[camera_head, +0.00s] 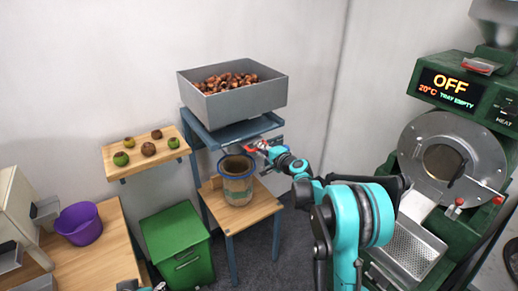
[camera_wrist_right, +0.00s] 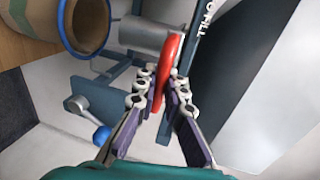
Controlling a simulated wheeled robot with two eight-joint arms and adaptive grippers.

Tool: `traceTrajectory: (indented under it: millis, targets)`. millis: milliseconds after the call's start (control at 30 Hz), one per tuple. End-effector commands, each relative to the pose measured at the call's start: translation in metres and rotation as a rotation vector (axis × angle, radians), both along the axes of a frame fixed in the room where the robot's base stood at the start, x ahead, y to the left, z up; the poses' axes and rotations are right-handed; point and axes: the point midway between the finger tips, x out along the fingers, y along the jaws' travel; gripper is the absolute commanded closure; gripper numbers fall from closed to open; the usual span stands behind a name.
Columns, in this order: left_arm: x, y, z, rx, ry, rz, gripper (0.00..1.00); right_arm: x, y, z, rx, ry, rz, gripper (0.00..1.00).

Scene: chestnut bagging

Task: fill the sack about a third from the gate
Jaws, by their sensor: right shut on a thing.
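The sack (camera_head: 237,190), tan with a blue rim, stands upright and open-topped on a small wooden stand below the grey hopper (camera_head: 240,103), which holds many brown chestnuts (camera_head: 225,82). Its rim also shows at the upper left in the right wrist view (camera_wrist_right: 66,22); its fill level cannot be made out. My right gripper (camera_head: 260,147) is at the gate's red handle (camera_head: 250,149), beside and above the sack. In the right wrist view its fingers (camera_wrist_right: 158,88) are shut on the red handle (camera_wrist_right: 169,62). Only a sliver of my left arm's end (camera_head: 145,287) shows at the bottom edge.
A green cabinet (camera_head: 176,246) stands left of the wooden stand (camera_head: 252,216). A wall shelf (camera_head: 125,169) holds several round items. A purple bowl (camera_head: 79,224) sits on the left table. The green roaster (camera_head: 452,133) at right reads OFF and TRAY EMPTY.

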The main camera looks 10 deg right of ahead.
Motion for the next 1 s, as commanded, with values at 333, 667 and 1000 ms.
traceTrajectory:
  millis: [333, 667, 1000]
  targets:
    - [0.0, 0.0, -0.003, 0.0, 0.0, 0.0, 0.6, -0.037, -0.013, -0.001, -0.001, 0.001, 0.0, 1.0]
    - [0.0, 0.0, -0.003, 0.0, 0.0, 0.0, 0.6, -0.036, -0.013, -0.001, -0.001, 0.001, 0.001, 0.68]
    - [0.0, 0.0, -0.003, 0.0, 0.0, 0.0, 0.6, -0.043, -0.016, 0.001, -0.001, 0.001, -0.001, 0.68]
